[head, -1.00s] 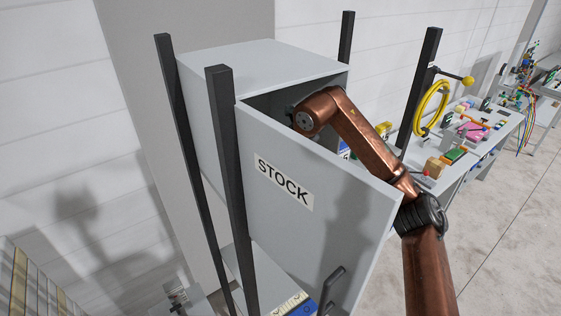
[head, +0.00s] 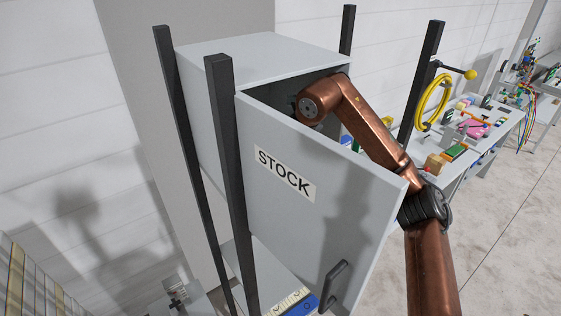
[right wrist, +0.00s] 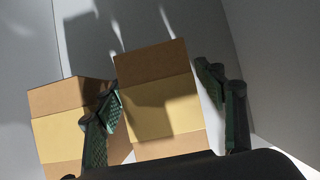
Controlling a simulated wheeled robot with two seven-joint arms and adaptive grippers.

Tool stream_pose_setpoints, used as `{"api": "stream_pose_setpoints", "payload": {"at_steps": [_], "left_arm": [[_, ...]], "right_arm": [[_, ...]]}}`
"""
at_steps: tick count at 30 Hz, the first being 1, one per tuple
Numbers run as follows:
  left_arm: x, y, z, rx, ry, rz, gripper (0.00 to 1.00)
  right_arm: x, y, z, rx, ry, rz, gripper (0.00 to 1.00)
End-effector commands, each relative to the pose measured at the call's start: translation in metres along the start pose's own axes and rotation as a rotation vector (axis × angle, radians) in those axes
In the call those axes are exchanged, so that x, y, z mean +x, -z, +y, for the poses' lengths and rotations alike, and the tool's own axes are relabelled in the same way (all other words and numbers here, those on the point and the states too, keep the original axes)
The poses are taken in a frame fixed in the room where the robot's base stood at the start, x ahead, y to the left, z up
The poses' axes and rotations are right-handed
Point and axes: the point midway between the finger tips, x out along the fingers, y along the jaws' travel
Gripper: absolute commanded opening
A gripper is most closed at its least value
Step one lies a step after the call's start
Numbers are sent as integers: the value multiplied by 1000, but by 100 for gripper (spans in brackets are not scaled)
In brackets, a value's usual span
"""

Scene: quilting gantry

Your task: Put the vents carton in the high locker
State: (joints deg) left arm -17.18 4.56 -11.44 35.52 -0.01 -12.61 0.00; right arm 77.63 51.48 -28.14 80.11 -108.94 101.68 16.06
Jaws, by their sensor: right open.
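The high locker (head: 265,58) is a grey box between dark posts, and its door (head: 285,225), marked STOCK, stands open. My right arm reaches around the door into the locker; the gripper is hidden there in the head view. In the right wrist view my right gripper (right wrist: 163,88) is open, with fingers on either side of a brown carton (right wrist: 158,62) with a yellowish band. I cannot tell whether they touch it. A similar carton (right wrist: 60,135) stands to its left, partly behind the left finger. No lettering shows, so I cannot tell which is the vents carton. My left gripper is out of view.
The door with its dark handle (head: 333,285) stands close beside my right arm. Grey locker walls (right wrist: 275,75) flank the cartons. Below the locker is a shelf with a blue item (head: 303,306). A cluttered workbench (head: 480,150) stands at the right.

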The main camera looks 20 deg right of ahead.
Motion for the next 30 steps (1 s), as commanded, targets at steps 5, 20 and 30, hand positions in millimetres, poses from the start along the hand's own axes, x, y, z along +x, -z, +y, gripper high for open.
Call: {"api": "stream_pose_setpoints", "payload": {"at_steps": [5, 20, 30], "left_arm": [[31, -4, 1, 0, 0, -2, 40], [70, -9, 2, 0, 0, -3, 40], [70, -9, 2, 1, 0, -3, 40]], "right_arm": [[-20, 27, -2, -1, 4, -3, 64], [-67, 101, -1, 1, 1, -2, 64], [-71, 104, 0, 0, 0, -1, 64]]}}
